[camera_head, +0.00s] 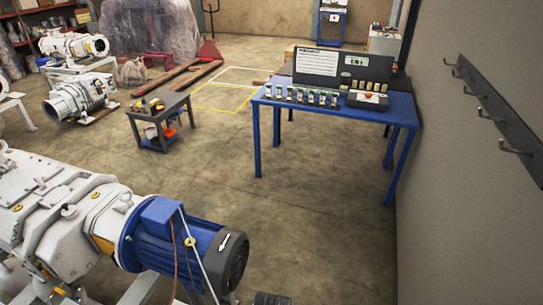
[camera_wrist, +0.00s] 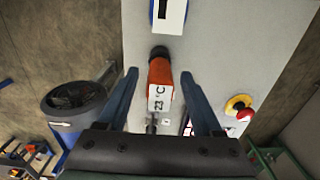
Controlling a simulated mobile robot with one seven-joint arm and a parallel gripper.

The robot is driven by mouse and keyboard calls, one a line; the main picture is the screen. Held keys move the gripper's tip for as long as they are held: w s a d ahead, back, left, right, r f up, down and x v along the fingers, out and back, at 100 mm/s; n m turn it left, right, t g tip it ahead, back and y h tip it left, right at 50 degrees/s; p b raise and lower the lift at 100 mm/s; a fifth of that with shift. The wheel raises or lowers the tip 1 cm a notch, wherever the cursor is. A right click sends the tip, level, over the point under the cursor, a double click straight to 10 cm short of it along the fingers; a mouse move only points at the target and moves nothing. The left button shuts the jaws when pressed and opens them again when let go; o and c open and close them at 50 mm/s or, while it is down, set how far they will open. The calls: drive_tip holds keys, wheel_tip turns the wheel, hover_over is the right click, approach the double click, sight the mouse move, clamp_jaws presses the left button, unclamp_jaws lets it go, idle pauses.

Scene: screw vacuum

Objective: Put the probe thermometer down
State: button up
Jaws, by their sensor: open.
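The probe thermometer (camera_wrist: 160,84) shows in the wrist view as an orange body with a black end and a white display reading 23 °C. Its thin probe points down the picture toward my gripper's palm. My gripper (camera_wrist: 158,74) is open, with one blue-grey finger on each side of the thermometer. Gaps show between the thermometer and both fingers. Behind it is a pale grey panel (camera_wrist: 215,50); I cannot tell whether the thermometer touches it. I cannot make out the thermometer in the head view.
A blue motor (camera_wrist: 75,108) is at left. In the head view, a blue table (camera_head: 398,105) holds small items, a small cart (camera_head: 178,104) stands mid-room, and a pump (camera_head: 70,215) fills lower left. Floor between is clear.

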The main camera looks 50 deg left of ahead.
wheel_tip(320, 180, up, 9)
drive_tip(key=shift+r, duration=0.15)
drive_tip(key=shift+r+p, duration=0.5)
drive_tip(key=shift+r, duration=0.15)
